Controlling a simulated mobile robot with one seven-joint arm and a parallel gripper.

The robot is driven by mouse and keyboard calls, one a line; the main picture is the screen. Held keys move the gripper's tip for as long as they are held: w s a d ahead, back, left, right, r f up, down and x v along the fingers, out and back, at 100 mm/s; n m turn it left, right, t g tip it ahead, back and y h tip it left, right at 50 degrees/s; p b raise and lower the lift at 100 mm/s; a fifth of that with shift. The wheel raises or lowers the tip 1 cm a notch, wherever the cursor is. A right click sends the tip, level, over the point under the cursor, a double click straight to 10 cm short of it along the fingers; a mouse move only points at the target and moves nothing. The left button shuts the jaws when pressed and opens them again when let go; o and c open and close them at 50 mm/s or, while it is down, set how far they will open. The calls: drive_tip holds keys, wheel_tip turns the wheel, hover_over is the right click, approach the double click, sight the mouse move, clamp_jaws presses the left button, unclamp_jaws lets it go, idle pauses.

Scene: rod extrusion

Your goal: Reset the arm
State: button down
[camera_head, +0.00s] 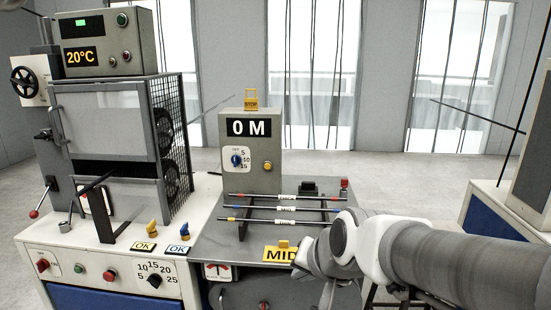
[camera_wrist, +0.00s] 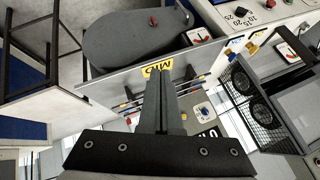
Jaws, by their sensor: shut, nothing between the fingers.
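My arm (camera_head: 425,255) reaches in from the right in the head view, over the front right of the grey bench top. My gripper (camera_wrist: 162,80) shows in the wrist view with its dark fingers together and nothing between them. In the head view the gripper end lies near the yellow MID sign (camera_head: 279,254), and its fingers are hard to make out there. The MID sign also shows just beyond the fingertips in the wrist view (camera_wrist: 157,69). The wrist view looks at the bench upside down.
Three thin banded rods (camera_head: 285,208) lie on a dark rack left of my arm. A grey box marked "0 M" (camera_head: 249,150) stands behind them. A caged machine (camera_head: 115,140) with a 20°C display unit (camera_head: 105,42) stands left. Another bench (camera_head: 510,215) is at right, with open floor between.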

drive_tip(key=s+d+r+n+g+h, duration=0.15)
drive_tip(key=s+d+n, duration=0.25)
drive_tip(key=s+d, duration=0.7)
wheel_tip(320, 180, up, 16)
drive_tip(key=s+a+h+p, duration=0.1)
drive_tip(key=s+p, duration=0.1)
drive_tip(key=p, duration=1.4)
drive_tip(key=shift+a, duration=0.35)
drive_tip(key=shift+a+f, duration=0.1)
